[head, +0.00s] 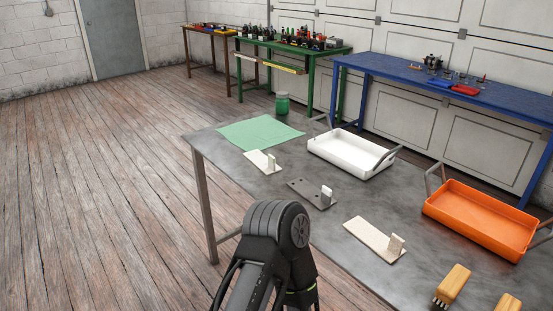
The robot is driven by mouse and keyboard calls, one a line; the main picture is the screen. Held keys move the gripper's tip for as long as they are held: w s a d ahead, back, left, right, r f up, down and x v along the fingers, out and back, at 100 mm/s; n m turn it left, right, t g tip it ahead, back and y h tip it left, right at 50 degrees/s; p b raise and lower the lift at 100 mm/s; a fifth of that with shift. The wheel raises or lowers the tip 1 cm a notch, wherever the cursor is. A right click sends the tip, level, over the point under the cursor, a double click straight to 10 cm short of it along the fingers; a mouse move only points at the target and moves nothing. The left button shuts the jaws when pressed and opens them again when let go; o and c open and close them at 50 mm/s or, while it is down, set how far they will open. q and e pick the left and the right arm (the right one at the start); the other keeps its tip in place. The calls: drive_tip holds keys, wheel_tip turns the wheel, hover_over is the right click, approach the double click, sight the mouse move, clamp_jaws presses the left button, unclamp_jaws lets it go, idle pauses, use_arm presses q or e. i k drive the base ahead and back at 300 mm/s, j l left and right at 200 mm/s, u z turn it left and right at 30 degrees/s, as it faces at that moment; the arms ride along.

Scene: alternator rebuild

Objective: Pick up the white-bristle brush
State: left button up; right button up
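Two wooden-handled brushes lie at the near right of the grey table, by the bottom edge of the head view. I cannot tell which one has white bristles. A black link of my own arm stands at the bottom centre, left of the brushes and apart from them. Neither gripper is in the picture.
The grey table (345,255) bears an orange tray (470,233), a white tray (335,163), a green mat (258,132), a green jar (282,103) and several small plates with upright blocks. Blue and green benches stand behind. The wooden floor at left is clear.

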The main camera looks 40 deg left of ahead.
sight(454, 283)
drive_tip(key=i+j+z, duration=0.3)
drive_tip(key=j, duration=1.95)
drive_tip(key=k+j+z, duration=0.1)
drive_tip(key=j+z, duration=0.15)
drive_tip(key=j, duration=2)
drive_tip(key=z, duration=1.7)
drive_tip(key=i+l+u, duration=0.1)
drive_tip(key=l, duration=0.25)
drive_tip(key=i+l, duration=0.25)
drive_tip(key=i+l+u, duration=0.15)
drive_tip(key=l, duration=0.35)
drive_tip(key=i+l, duration=0.2)
drive_tip(key=l, duration=0.15)
drive_tip(key=i+l+u, duration=0.15)
drive_tip(key=l, duration=0.25)
drive_tip(key=i+l, duration=0.15)
drive_tip(key=l, duration=0.25)
drive_tip(key=i+l+u, duration=0.15)
drive_tip(key=l, duration=0.25)
drive_tip(key=i+l+u, duration=0.1)
drive_tip(key=l, duration=0.3)
